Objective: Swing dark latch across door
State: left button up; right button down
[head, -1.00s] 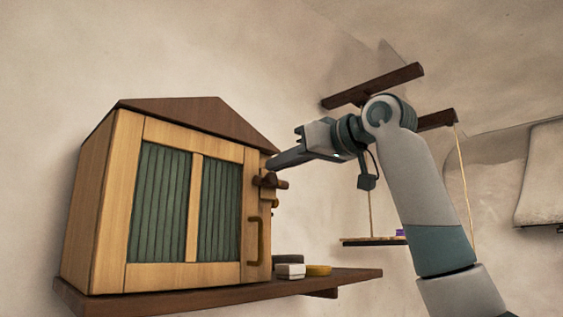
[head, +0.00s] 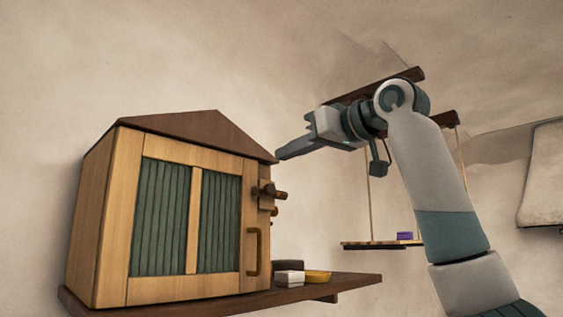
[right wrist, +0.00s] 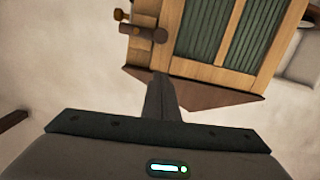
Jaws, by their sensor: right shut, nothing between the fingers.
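A wooden cabinet with a peaked dark roof has a door (head: 148,276) with green panels and a curved handle (head: 253,251). The dark latch (head: 268,191) sits at the door's right edge, lying roughly level and sticking out to the right. It also shows in the right wrist view (right wrist: 143,32), near the top. My right gripper (head: 280,156) is shut and empty, its tip above the latch by the roof's right corner, apart from the latch. In the right wrist view its closed fingers (right wrist: 160,82) point toward the cabinet. My left gripper is not in view.
The cabinet stands on a brown wall shelf (head: 340,285). A white block (head: 290,278), a yellow dish (head: 318,277) and a dark item (head: 289,265) sit right of it. A hanging shelf (head: 380,244) holds a purple item (head: 404,237). Dark beams are behind my right arm.

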jog(key=b+v, duration=0.2)
jog(key=v, duration=0.4)
jog(key=shift+s+d+b, duration=0.25)
jog(key=shift+s+b, duration=0.1)
jog(key=shift+b, duration=0.05)
jog(key=shift+r, duration=0.1)
